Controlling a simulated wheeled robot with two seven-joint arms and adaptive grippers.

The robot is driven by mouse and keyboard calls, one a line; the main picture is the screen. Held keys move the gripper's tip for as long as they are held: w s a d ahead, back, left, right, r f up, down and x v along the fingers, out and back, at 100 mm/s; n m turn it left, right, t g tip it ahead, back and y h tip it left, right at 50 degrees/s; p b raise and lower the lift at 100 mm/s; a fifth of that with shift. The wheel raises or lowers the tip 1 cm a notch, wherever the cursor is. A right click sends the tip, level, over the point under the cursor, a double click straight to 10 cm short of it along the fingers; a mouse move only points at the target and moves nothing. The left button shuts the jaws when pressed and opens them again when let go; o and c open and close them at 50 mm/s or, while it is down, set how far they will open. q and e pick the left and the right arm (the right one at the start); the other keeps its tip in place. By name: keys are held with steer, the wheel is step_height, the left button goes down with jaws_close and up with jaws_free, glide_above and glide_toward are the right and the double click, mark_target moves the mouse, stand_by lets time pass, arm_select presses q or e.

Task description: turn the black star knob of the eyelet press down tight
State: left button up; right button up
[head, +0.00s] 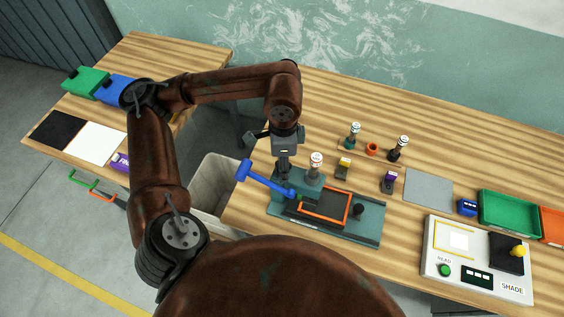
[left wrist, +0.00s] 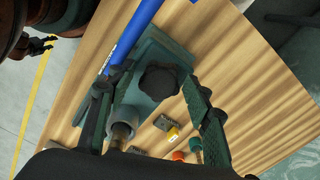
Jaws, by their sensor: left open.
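The eyelet press has a teal base (head: 376,230), a blue lever (head: 262,181) and an orange-edged dark plate. Its black star knob (left wrist: 158,82) shows from above in the left wrist view. My left gripper (head: 284,178) points down over the press's left rear part. In the left wrist view its open fingers (left wrist: 150,80) stand on either side of the knob, with a visible gap at each side. In the head view the gripper hides this knob. A dark gripper, probably my right one (left wrist: 38,46), shows small over the floor; its jaws are unclear.
A white-topped cylinder (head: 316,160) stands close beside the left gripper. Behind are a green-based post (head: 353,136), an orange cup (head: 372,149) and a black-based post (head: 399,150). A grey sheet (head: 428,187), green tray (head: 508,212) and control box (head: 436,262) are at right. A pale bin (head: 206,190) stands left.

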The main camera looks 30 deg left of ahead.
arm_select(q)
steer(key=shift+r, duration=1.5)
steer(key=shift+f+n, duration=0.15)
steer(key=shift+n, duration=0.45)
steer(key=n+b, duration=0.1)
steer(key=n, duration=0.2)
steer(key=n+b, duration=0.1)
steer(key=n, duration=0.5)
steer(key=shift+n, duration=0.3)
